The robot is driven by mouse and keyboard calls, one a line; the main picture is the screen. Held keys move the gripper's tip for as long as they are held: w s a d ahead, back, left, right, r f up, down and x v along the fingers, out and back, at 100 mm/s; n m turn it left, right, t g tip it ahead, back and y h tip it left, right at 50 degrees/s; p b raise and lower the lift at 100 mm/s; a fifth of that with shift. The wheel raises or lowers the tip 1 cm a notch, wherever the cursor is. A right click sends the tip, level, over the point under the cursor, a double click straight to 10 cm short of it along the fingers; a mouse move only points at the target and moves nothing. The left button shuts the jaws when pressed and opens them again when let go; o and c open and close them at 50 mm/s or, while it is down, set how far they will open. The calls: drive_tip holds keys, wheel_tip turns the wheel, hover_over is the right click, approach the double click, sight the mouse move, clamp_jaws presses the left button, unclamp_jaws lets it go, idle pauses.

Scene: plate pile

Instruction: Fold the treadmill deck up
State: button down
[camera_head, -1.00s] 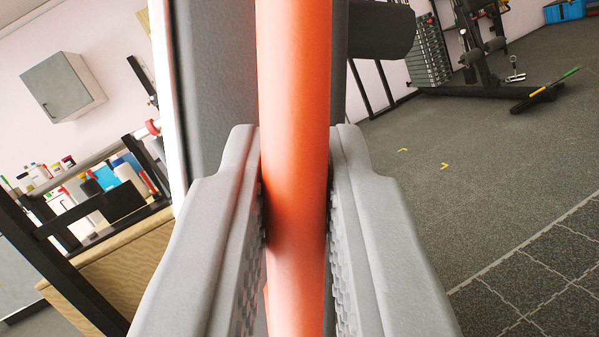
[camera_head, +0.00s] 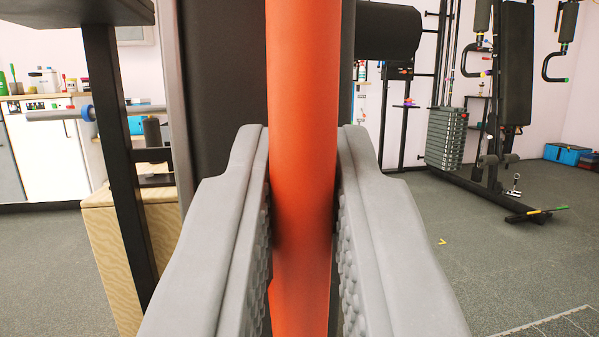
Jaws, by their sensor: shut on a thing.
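An orange bar (camera_head: 302,120) runs upright through the middle of the view. My gripper (camera_head: 304,215) is shut on it, with one grey textured finger against each side. Just behind the bar is a tall dark panel (camera_head: 222,90) with a lighter left edge, which looks like the treadmill deck standing on end. The bar, the fingers and the picture's edges hide the rest of it. A dark padded roller (camera_head: 388,32) sticks out to the right behind the bar.
A black post (camera_head: 117,150) and a wooden box (camera_head: 160,235) stand close on the left. A weight machine (camera_head: 490,110) and a blue box (camera_head: 567,154) stand at the back right.

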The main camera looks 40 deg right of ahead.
drive_tip(key=shift+w+a, duration=0.35)
drive_tip(key=shift+a, duration=0.35)
drive_tip(key=shift+a+n, duration=0.1)
drive_tip(key=shift+n, duration=0.2)
drive_tip(key=c, duration=1.6)
unclamp_jaws()
drive_tip(key=shift+w, duration=0.1)
drive_tip(key=shift+o, duration=1)
drive_tip(key=shift+w+a+f, duration=0.1)
drive_tip(key=shift+a, duration=0.15)
drive_tip(key=v, duration=1.7)
drive_tip(key=shift+f, duration=0.15)
